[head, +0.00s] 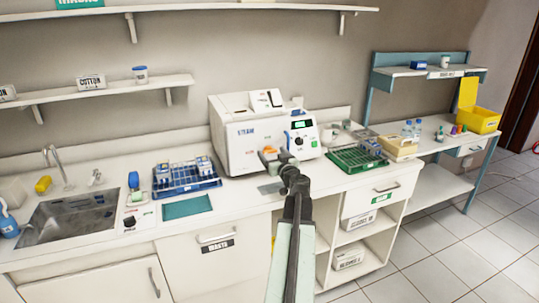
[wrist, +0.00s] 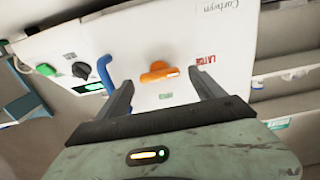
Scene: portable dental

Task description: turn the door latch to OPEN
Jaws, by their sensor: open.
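The door latch is an orange knob (wrist: 158,72) on the white front of the steam sterilizer (head: 240,150). In the wrist view its bar lies roughly crosswise, with a red label reading LATCH to its right and a small green label, too small to read, below it. My gripper (wrist: 161,82) is open, with one finger on each side of the latch in the picture. The fingers look apart from the knob; the exact depth gap cannot be told. In the head view my gripper (head: 277,158) is in front of the sterilizer and hides part of its door. A blue handle (wrist: 104,70) is beside the left finger.
A dial and green display sit on the sterilizer's control panel (head: 301,137). On the counter, a blue rack (head: 185,187) stands left and a green tray (head: 355,160) right. A teal mat (head: 187,207) lies in front of the blue rack. A sink (head: 70,218) is far left.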

